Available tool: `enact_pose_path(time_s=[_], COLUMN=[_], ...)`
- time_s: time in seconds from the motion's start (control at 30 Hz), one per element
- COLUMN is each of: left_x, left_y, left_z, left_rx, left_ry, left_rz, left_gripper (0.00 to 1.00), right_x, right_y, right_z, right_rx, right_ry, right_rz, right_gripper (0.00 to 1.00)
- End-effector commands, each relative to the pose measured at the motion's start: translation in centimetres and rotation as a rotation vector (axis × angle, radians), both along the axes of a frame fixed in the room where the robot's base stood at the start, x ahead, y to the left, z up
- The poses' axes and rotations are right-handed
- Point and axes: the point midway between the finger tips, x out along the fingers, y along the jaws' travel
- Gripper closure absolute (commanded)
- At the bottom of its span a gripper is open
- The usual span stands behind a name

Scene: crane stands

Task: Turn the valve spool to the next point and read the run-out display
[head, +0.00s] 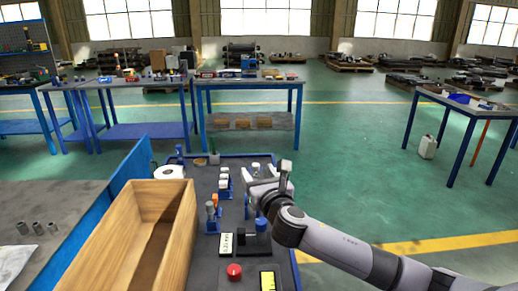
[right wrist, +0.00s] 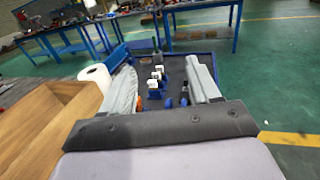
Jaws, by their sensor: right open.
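My right gripper (head: 269,178) is open above the right side of a dark work surface (head: 285,254). In the right wrist view its two grey fingers (right wrist: 160,72) stand wide apart with nothing between them at the tips. Beyond and below them, white pieces (right wrist: 157,84) sit on blue stands. These stands (head: 223,186) also show in the head view, left of the gripper. A small yellow-lit display (head: 267,281) is at the near edge; its reading is too small to tell. A black fixture (head: 250,243) stands just behind it. I cannot tell which part is the valve spool. My left gripper is not in view.
A wooden box (head: 128,240) stands left of the dark surface, with a paper roll (head: 168,172) behind it. A red button (head: 234,271), a white card (head: 226,245) and an orange-topped tool (head: 211,210) are near the front. Open green floor lies to the right.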

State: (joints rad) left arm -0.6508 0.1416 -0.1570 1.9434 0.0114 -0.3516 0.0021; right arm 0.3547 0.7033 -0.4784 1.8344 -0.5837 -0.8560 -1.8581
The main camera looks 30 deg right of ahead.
Motion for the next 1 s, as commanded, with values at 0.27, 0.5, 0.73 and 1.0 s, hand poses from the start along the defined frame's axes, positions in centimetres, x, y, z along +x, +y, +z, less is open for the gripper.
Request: enact_pose_path(time_s=[0.27, 0.5, 0.73, 1.0], left_x=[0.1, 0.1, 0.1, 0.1], left_y=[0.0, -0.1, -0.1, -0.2], left_z=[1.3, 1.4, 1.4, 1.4], left_rx=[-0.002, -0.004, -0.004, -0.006], left_ry=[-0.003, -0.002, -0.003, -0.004], left_rz=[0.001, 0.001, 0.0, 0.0], left_gripper=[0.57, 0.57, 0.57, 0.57], right_x=[0.0, 0.0, 0.0, 0.0], right_y=[0.0, 0.0, 0.0, 0.0], right_z=[4.8, 5.5, 5.5, 5.5], right_rx=[-0.002, -0.001, 0.0, 0.0], right_ry=[-0.002, 0.0, 0.0, 0.001], right_rz=[0.0, 0.001, 0.0, 0.0], right_gripper=[0.39, 0.39, 0.39, 0.39])
